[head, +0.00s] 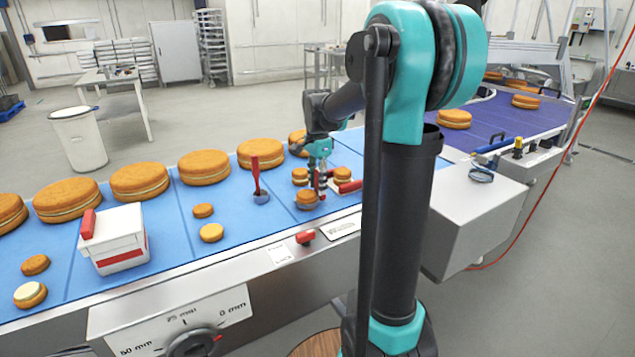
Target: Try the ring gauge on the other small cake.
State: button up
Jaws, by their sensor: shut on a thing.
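My gripper (319,177) is low over the blue belt, right of the middle, with its fingers shut on a small red upright part, which looks like the handle of the ring gauge (318,182). A small cake (307,196) is just left of the fingertips, with a greyish band at its lower edge. At this size I cannot tell whether the ring is around the cake or only beside it. Two other small cakes, one behind left (300,175) and one behind right (342,173), are close to the fingers. The fingers hide part of the gauge.
A red-handled tool (257,180) stands upright to the left. A red-handled piece (348,187) lies to the right. Large filled cakes (204,167) line the belt's far side. A white box (113,238) and several small cakes (211,232) are farther left. Bare belt (170,265) lies between.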

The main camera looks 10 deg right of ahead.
jog(key=shift+f, duration=0.8)
jog(key=shift+r, duration=0.1)
dwell(1.1)
jog(key=shift+r, duration=4.8)
